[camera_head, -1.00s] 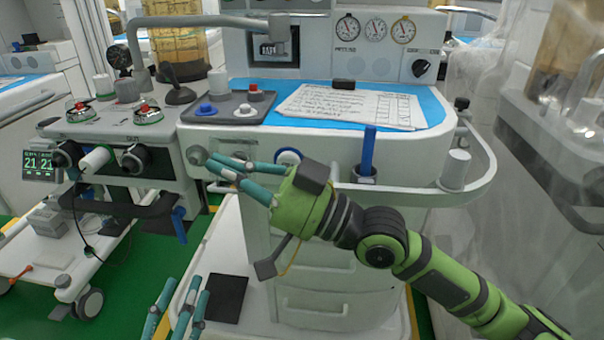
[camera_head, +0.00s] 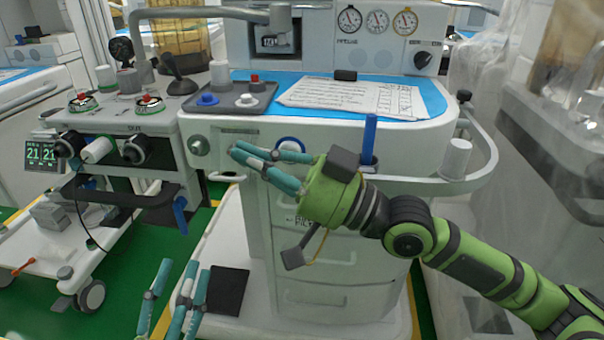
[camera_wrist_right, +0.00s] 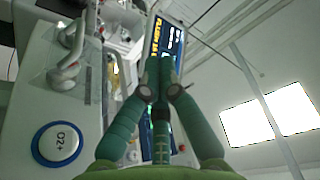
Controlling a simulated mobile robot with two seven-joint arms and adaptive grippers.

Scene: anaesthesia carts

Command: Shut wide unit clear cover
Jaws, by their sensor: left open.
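The wide white unit (camera_head: 390,147) stands in the middle of the head view, with a blue top and drawers below. My right gripper (camera_head: 235,149) is in front of its upper left front, left of the blue-ringed port (camera_head: 290,145). Its fingers come together at the tips, also in the right wrist view (camera_wrist_right: 160,70), with nothing seen between them. A faint see-through sheet (camera_wrist_right: 85,78) shows left of the fingers there; it may be the clear cover, but its hinge and angle cannot be told. My left gripper (camera_head: 170,270) is low at bottom left, open and empty.
A tray (camera_head: 222,113) with knobs and a paper sheet (camera_head: 345,97) lie on the unit's top. A blue stick (camera_head: 369,138) stands at its front and a rail (camera_head: 488,150) curves round its right. A narrower unit (camera_head: 120,125) with dials stands left. Green floor shows between them.

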